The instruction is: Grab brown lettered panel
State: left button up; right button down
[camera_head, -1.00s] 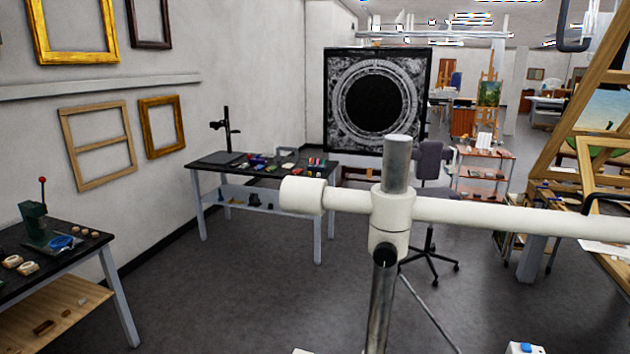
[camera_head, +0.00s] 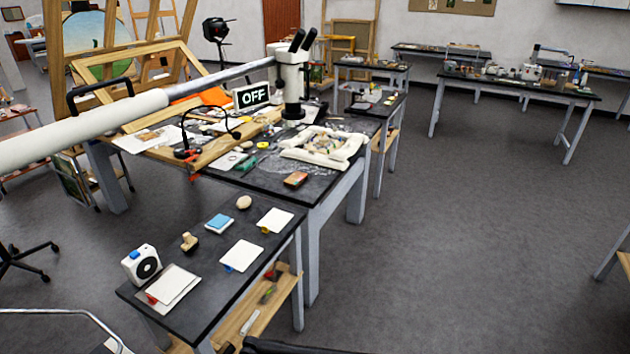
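I cannot make out a brown lettered panel for certain in the head view. A small brown-red block (camera_head: 296,179) lies near the front right corner of the large dark worktable (camera_head: 335,187); any letters on it are too small to read. A black sign (camera_head: 251,96) with white letters "OFF" stands at the back of that table, but it is not brown. Neither of my grippers is in view.
A low black side table (camera_head: 205,262) in front holds a white device (camera_head: 141,265), white cards (camera_head: 242,256) and a blue pad (camera_head: 219,222). A microscope (camera_head: 292,75) hangs on a thick white boom (camera_head: 90,125) crossing the left. The floor (camera_head: 450,230) at right is clear.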

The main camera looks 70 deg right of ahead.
aim_at(297, 178)
jog(key=z, duration=2.35)
jog(key=i+l+z, duration=0.15)
jog(key=i+l, duration=0.15)
jog(key=i, duration=0.65)
jog(key=i+l+z, duration=0.15)
jog(key=i, duration=0.75)
jog(key=i+l+z, duration=0.15)
jog(key=i, duration=0.8)
